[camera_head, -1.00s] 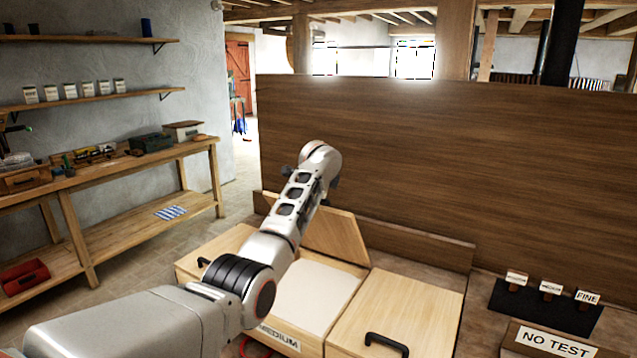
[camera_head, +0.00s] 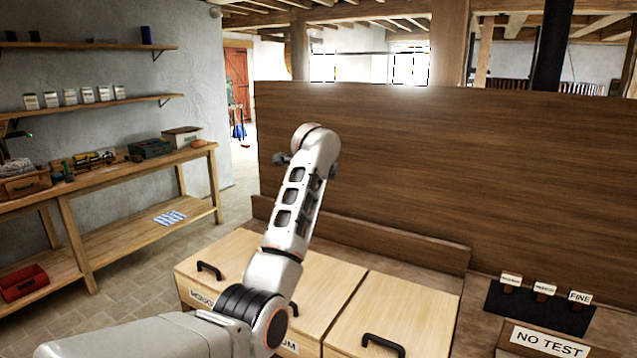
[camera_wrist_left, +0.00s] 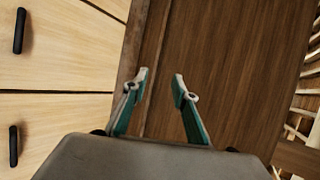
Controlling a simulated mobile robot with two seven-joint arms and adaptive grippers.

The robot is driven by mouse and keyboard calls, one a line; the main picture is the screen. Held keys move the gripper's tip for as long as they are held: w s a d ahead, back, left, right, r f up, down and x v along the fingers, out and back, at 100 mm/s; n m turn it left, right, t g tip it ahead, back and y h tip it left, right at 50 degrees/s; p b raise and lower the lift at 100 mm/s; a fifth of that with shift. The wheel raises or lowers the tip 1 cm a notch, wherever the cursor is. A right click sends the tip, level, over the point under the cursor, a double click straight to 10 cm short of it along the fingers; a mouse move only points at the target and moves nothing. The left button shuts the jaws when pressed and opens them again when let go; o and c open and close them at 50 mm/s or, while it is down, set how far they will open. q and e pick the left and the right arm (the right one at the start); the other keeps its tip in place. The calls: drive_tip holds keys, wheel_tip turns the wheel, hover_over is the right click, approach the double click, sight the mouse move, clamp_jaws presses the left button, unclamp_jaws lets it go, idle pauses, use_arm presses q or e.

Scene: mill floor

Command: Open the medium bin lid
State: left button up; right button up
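The medium bin lid (camera_head: 328,285) lies shut and flat in the middle of the bin row in the head view. My left arm crosses in front of it and covers most of its handle (camera_head: 294,309) and part of its label (camera_head: 289,347). Two lids with black handles (camera_wrist_left: 19,31) (camera_wrist_left: 13,146) show at left there, clear of the fingers. My right gripper is not in view.
The left bin lid (camera_head: 225,258) and right bin lid (camera_head: 405,315) are shut. A tall brown board (camera_head: 420,170) stands behind the bins. At right are small labelled blocks on a black mat (camera_head: 520,315) and a "NO TEST" sign (camera_head: 548,341). A workbench (camera_head: 140,180) stands at left.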

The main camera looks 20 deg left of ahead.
use_arm(q)
drive_tip(key=s+a+f+n+g+y, duration=0.1)
drive_tip(key=s+f+n, duration=0.2)
drive_tip(key=s+f, duration=0.9)
drive_tip(key=s+a+f+n, duration=0.15)
drive_tip(key=s+f, duration=0.65)
drive_tip(key=f, duration=0.8)
drive_tip(key=s+d+f+n, duration=0.1)
drive_tip(key=s+f+n, duration=0.1)
drive_tip(key=s, duration=0.8)
drive_tip(key=s+d+f+n+g, duration=0.1)
drive_tip(key=s+d+f, duration=0.1)
drive_tip(key=s, duration=0.8)
drive_tip(key=s+d+f+n, duration=0.1)
drive_tip(key=s+f+n, duration=0.15)
drive_tip(key=s, duration=0.75)
drive_tip(key=d+f+n+t+h, duration=0.2)
drive_tip(key=d+f+h, duration=0.5)
drive_tip(key=d+f, duration=0.7)
wheel_tip(320, 180, down, 3)
drive_tip(key=shift+w+d+r+t, duration=0.15)
drive_tip(key=shift+w+d+t, duration=0.15)
drive_tip(key=shift+w+t, duration=0.1)
drive_tip(key=shift+w+r, duration=0.1)
